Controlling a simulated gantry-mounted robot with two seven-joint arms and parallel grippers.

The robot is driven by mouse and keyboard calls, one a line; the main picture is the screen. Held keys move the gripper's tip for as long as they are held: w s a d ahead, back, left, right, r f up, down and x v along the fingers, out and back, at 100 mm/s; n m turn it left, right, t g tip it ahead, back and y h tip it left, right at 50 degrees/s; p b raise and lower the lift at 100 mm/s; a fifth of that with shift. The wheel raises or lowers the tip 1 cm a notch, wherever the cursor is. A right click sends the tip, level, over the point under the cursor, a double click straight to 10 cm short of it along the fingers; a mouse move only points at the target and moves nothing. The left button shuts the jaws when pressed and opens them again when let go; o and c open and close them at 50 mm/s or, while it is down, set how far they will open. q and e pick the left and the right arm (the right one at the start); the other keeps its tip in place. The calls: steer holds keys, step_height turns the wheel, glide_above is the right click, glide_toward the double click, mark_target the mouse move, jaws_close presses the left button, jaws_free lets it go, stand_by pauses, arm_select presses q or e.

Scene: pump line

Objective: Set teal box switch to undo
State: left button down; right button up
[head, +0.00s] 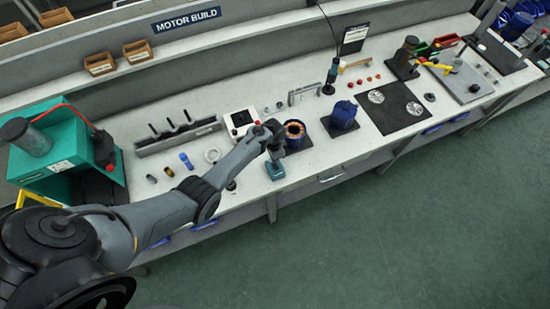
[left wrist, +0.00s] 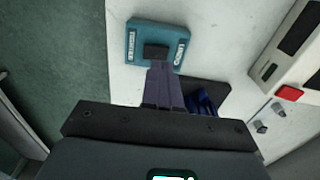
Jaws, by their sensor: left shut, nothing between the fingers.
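The teal box (left wrist: 136,32) with a black switch (left wrist: 155,51) in its middle lies on the pale bench top in the left wrist view. White labels flank the switch; the right one seems to read UNDO, and the left one is too small to read surely. In the head view the teal box (head: 275,171) sits near the bench's front edge. My left gripper (left wrist: 162,66) is shut and empty, its fingertips at the switch's near edge; I cannot tell whether they touch. It also shows in the head view (head: 275,153). The switch's tilt is unclear. My right gripper is not in view.
A white control box with a red button (left wrist: 290,93) stands to the right in the left wrist view. A copper-wound stator (head: 295,131) and a blue motor housing (head: 343,115) stand right of my gripper. A grey rack (head: 178,136) stands behind my left arm.

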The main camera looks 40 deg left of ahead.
arm_select(q)
step_height(320, 180, up, 10)
steer(key=shift+w+a+r, duration=0.2)
steer(key=shift+a, duration=0.25)
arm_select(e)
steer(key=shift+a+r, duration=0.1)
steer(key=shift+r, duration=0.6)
